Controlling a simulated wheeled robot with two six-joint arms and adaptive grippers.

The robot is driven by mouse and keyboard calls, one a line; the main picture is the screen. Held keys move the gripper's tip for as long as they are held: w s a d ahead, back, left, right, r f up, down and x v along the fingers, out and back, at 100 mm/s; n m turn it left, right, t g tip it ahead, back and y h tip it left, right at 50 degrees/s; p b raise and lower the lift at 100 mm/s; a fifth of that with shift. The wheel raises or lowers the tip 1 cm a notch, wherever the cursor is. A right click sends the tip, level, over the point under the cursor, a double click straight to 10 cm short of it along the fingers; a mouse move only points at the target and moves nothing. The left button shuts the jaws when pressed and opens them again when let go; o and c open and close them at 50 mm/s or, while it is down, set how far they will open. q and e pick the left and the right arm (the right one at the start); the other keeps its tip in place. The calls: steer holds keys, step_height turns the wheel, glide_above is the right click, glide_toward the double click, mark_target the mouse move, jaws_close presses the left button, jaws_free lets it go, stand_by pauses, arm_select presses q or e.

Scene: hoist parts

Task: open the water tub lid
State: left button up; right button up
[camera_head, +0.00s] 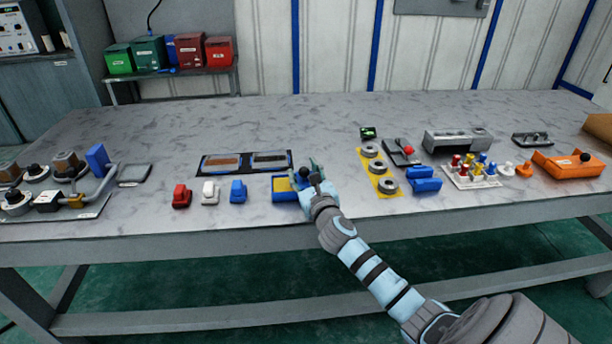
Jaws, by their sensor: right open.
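A small blue tub (285,196) sits near the front edge of the table, left of the middle, with a yellow patch on its left part. It looks like the water tub, but I see no label that confirms it. My right gripper (309,170) is open over the tub's right end. A dark round knob shows between or beside the fingers; I cannot tell whether they touch it. The gripper hides the tub's right side, so the lid's exact position is unclear. My left gripper is not in view.
Red (181,196), white (210,192) and blue (238,191) blocks stand left of the tub. A framed two-part tray (245,175) lies behind. A yellow plate (367,163) with grey rings and an orange box (568,167) are to the right.

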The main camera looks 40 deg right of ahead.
steer(key=v, duration=1.2)
steer(key=shift+w, duration=0.1)
